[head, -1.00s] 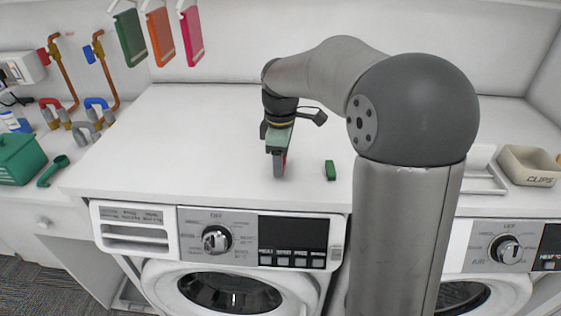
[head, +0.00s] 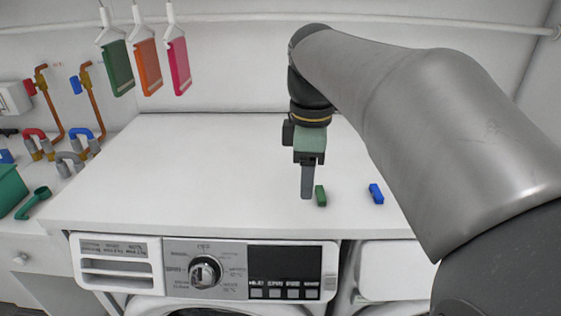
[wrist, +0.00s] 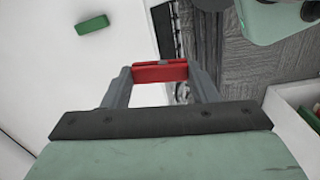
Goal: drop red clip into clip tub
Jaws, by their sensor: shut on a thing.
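My gripper (head: 306,192) is above the white counter, its fingers pointing down. In the wrist view my gripper (wrist: 160,76) is shut on the red clip (wrist: 160,71), which lies crosswise between the two fingertips. The red clip cannot be made out in the head view now. The clip tub is outside the head view now; I cannot identify it in the wrist view.
A green clip (head: 321,195) lies on the counter (head: 200,170), just right of the fingers in the picture. A blue clip (head: 376,193) lies farther right. Green, orange and pink tags (head: 145,62) hang at the back left. The counter's left part is clear.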

